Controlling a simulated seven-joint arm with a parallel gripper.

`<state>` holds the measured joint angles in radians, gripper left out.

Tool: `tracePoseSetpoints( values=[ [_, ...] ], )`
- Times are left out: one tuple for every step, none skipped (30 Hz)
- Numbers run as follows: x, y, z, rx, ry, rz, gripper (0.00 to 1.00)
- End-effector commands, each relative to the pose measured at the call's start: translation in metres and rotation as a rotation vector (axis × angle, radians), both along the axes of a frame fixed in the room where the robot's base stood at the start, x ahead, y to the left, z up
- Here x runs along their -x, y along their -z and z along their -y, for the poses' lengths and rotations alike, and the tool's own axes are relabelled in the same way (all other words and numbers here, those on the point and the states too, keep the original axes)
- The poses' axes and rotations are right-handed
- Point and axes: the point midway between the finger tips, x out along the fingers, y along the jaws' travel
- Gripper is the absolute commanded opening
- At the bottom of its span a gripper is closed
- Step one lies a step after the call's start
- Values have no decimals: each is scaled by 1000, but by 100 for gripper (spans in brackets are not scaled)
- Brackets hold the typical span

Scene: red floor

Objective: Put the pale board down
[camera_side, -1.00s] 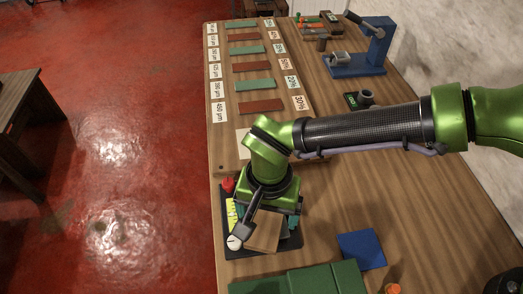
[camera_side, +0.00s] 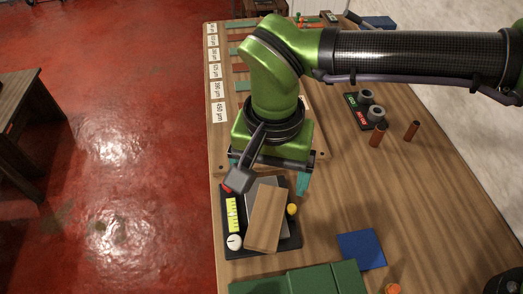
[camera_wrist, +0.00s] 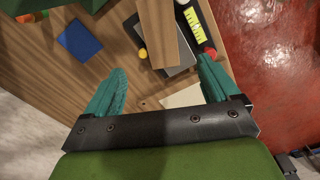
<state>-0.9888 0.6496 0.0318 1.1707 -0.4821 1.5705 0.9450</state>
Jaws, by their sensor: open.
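The pale board (camera_side: 265,219) is a tan wooden slab lying over a grey plate on a black device (camera_side: 250,252), set askew to it. In the wrist view the board (camera_wrist: 158,32) also shows, beyond the fingers. My gripper (camera_side: 268,174) is open, with teal fingers wide apart and nothing between them. In the wrist view the gripper (camera_wrist: 163,72) has its fingertips to either side of the board's near end, apart from it. Whether the board lies flat is hard to tell.
The device carries a yellow scale (camera_side: 232,214), a white dial (camera_side: 234,242) and a yellow knob (camera_side: 292,209). A blue square (camera_side: 361,250) and green blocks (camera_side: 305,281) are nearby. Copper cylinders (camera_side: 378,136) stand at right. Bare table lies between.

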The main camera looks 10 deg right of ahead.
Motion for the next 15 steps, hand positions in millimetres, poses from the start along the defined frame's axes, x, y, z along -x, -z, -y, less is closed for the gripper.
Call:
tracePoseSetpoints(
  values=[
    [-6, -8, 8, -10, 3, 5, 89],
    [-10, -12, 14, -17, 3, 9, 89],
    [-17, -20, 26, -30, 2, 14, 89],
    [-22, -27, 36, -44, 1, 20, 89],
    [-29, -35, 49, -58, -2, 28, 89],
    [-36, -46, 68, -80, -6, 43, 89],
    [-42, -54, 84, -95, -9, 54, 89],
    [-46, -62, 101, -113, -12, 67, 89],
    [-50, -71, 123, -133, -17, 87, 89],
    [-53, -77, 140, -148, -20, 104, 89],
    [-54, -83, 157, -162, -24, 123, 89],
    [-55, -90, 178, -179, -28, 148, 89],
    [-54, -95, 194, -190, -29, 168, 89],
    [-53, -99, 210, -201, -31, 190, 89],
    [-50, -103, 231, -213, -32, 220, 89]
  ],
)
